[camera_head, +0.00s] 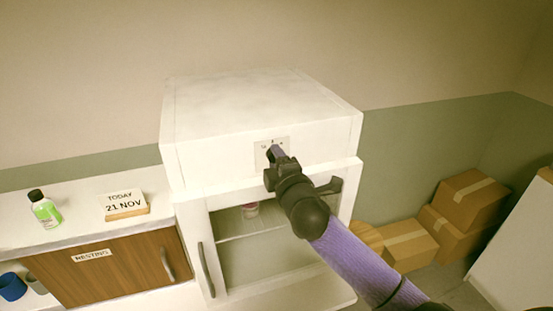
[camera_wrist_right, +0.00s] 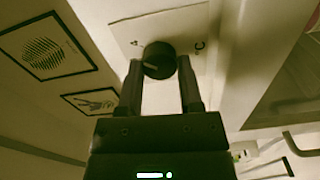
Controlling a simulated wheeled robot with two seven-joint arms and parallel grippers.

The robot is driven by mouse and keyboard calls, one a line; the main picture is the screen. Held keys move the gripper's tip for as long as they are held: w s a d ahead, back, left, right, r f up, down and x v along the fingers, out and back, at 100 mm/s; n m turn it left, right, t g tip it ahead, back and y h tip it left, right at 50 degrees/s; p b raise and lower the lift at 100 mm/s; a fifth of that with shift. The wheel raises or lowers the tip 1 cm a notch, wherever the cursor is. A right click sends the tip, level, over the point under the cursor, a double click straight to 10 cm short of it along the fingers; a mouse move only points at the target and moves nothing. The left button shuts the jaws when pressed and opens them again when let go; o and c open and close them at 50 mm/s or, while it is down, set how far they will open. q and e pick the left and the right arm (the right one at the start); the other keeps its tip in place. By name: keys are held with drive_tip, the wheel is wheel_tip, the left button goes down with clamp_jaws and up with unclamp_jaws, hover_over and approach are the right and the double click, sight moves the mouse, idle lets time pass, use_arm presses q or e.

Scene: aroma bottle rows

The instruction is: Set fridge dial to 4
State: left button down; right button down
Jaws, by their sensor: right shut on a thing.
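The white fridge (camera_head: 232,153) stands in the middle of the head view, with a small light dial plate (camera_head: 261,147) on its upper front. In the right wrist view, the dial (camera_wrist_right: 159,60) is a dark round knob with a pale pointer mark, set on a pale plate (camera_wrist_right: 128,35). My right gripper (camera_wrist_right: 160,76) is shut on the dial, with one finger on each side of it. In the head view my right gripper (camera_head: 274,155) covers most of the dial, and the plate's numbers are too small to read. My left gripper is not in view.
A green bottle (camera_head: 45,211) and a "TODAY 21 NOV" block (camera_head: 124,205) stand on the left counter, above a wooden "RESTING" cabinet door (camera_head: 120,270). Cardboard boxes (camera_head: 468,200) lie on the floor at right. A pink-lidded item (camera_head: 250,210) shows inside the fridge.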

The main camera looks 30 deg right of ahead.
drive_tip(key=shift+m, duration=0.5)
idle(0.3)
drive_tip(key=shift+c, duration=1.3)
unclamp_jaws()
drive_tip(key=v, duration=1)
drive_tip(key=shift+b, duration=0.4)
